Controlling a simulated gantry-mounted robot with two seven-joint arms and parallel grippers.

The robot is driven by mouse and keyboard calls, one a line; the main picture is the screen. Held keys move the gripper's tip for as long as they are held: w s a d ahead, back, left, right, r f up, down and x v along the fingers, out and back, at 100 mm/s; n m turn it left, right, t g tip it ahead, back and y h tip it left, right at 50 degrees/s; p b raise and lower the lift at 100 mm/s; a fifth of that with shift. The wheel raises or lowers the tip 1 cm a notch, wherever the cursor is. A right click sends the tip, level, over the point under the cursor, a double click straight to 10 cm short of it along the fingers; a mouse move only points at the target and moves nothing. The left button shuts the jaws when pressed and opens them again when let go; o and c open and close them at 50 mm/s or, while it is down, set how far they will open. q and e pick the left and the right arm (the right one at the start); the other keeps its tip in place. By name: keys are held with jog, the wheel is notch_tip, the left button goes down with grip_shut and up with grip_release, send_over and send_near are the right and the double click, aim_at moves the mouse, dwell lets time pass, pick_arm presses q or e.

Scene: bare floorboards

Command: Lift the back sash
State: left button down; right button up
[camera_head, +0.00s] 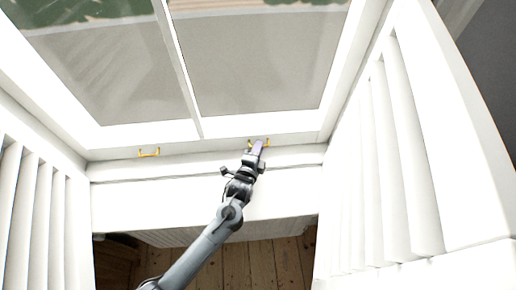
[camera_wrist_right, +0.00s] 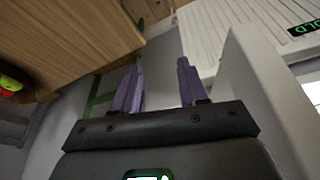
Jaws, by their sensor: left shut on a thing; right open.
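The window sash (camera_head: 160,131) in the head view has a white frame and two glass panes split by a slim bar. Two small brass-coloured handles sit along its bottom rail. The left handle (camera_head: 149,152) is free. The lower rail stands close above the white sill (camera_head: 200,165). My right gripper (camera_wrist_right: 158,82) shows only in the right wrist view, with its purple fingers apart and nothing between them.
White louvred shutters stand on the left (camera_head: 45,215) and right (camera_head: 375,165) of the window. Wooden floorboards (camera_head: 255,265) show below.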

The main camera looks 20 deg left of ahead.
pick_arm(q)
notch_tip(320, 180, up, 14)
jog(key=p, duration=1.3)
jog(key=shift+r+p, duration=0.2)
jog(key=shift+p, duration=0.15)
jog(key=shift+f, duration=0.1)
jog(key=c, duration=1.2)
grip_release()
jog(key=shift+c, duration=0.2)
jog(key=shift+f, duration=0.1)
jog(key=v, duration=1)
jog(key=shift+s+b, duration=0.3)
jog(key=shift+s, duration=0.1)
